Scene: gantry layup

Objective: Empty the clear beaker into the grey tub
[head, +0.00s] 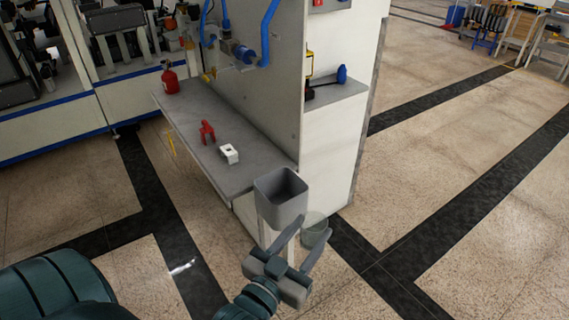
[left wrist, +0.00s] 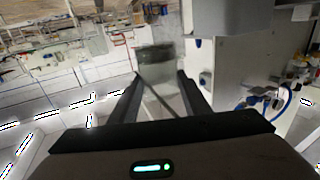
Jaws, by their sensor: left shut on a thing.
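The grey tub (head: 281,205) is an open square container at the near corner of the grey bench, on a pale post. Its grey wall also shows at the top of the left wrist view (left wrist: 232,17). The clear beaker (head: 316,236) is see-through and greenish, just right of and slightly below the tub in the head view. It also shows beyond the fingers in the left wrist view (left wrist: 160,66). My left gripper (head: 314,227) is shut on the beaker, apart from the tub. The beaker's contents cannot be made out. My right gripper is not in view.
The grey bench (head: 190,125) holds a red bottle (head: 170,78), a red clamp-like piece (head: 207,132) and a white block (head: 229,154). A tall panel (head: 262,75) with blue hoses stands behind it.

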